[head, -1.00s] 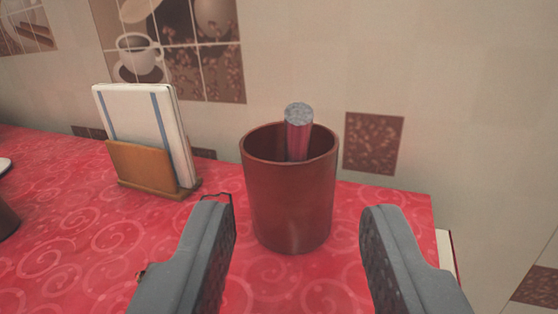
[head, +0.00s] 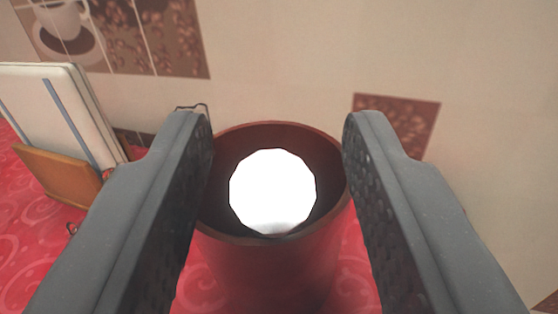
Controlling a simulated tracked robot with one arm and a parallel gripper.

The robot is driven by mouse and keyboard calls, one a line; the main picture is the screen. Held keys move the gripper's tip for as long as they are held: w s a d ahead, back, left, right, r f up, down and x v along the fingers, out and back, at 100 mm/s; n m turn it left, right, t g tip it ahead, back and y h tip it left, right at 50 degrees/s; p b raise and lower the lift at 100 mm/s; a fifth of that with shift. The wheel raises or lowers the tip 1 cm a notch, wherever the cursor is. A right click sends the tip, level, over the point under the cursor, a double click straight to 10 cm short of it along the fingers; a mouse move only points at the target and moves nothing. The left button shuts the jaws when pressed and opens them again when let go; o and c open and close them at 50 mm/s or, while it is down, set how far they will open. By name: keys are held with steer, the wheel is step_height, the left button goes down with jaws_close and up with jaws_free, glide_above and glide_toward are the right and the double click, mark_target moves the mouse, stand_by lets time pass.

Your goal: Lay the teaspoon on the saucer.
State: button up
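My gripper (head: 278,125) is open, with one finger on each side of a dark red cup (head: 265,268), close to its rim. I cannot tell whether the fingers touch the cup. A bright white, roundish shape (head: 272,190) fills much of the cup's mouth between the fingers. It seems to be the upper end of the stick that stands in the cup, seen from close above, but it is washed out. I cannot make out a teaspoon. No saucer shows in this view.
A wooden napkin holder (head: 58,178) with white napkins (head: 50,112) stands on the red patterned counter (head: 22,262) at the left. A tiled wall (head: 300,55) rises close behind the cup.

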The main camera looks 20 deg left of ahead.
steer(key=shift+x, duration=0.75)
jaws_close()
